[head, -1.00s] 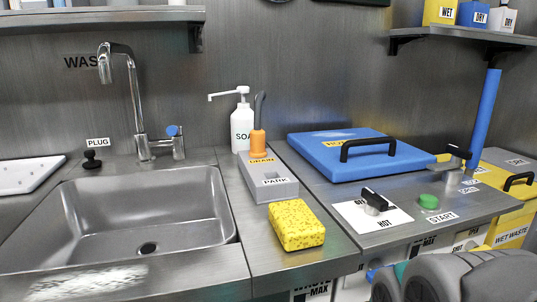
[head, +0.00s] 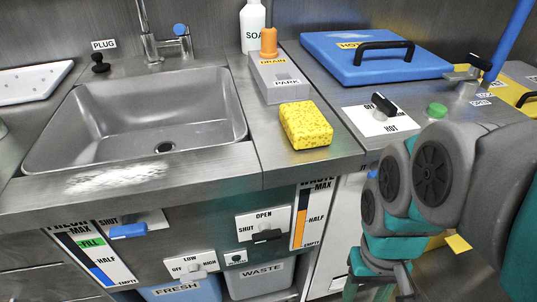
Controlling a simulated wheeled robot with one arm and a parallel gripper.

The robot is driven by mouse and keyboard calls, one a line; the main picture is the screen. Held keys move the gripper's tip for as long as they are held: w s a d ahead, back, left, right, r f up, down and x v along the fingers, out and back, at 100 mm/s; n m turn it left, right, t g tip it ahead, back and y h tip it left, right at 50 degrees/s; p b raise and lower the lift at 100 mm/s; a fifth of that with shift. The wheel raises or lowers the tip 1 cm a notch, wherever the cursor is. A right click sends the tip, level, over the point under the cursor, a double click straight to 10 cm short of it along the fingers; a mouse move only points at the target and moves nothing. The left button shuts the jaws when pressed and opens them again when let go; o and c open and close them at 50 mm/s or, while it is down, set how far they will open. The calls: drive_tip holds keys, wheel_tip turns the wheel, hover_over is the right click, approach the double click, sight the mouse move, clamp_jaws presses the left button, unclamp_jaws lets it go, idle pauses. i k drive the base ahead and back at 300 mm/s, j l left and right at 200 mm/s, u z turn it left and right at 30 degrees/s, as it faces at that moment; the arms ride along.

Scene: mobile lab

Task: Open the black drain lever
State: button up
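A black lever (head: 267,236) sits on a white plate (head: 247,224) marked OPEN above and SHUT at the left, on the cabinet front under the sink. Its handle lies roughly level, away from the OPEN mark. No drain label is readable on that plate. Another black-handled lever (head: 467,74) stands beside the blue lid, and its small tags are not readable. My gripper (head: 385,282) hangs low at the bottom, right of the front plate and apart from it. It is partly cut off by the frame, and its opening is unclear.
The steel sink (head: 150,120) is at left. A yellow sponge (head: 306,125) and a grey box (head: 280,80) with an orange top are on the counter. A blue lever (head: 128,230) and gauges are on the front. A WASTE bin (head: 260,280) sits below.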

sight(266, 234)
drive_tip(key=k+l+u, duration=0.3)
drive_tip(key=k+l, duration=0.25)
drive_tip(key=k+l+u, duration=0.3)
drive_tip(key=k, duration=0.35)
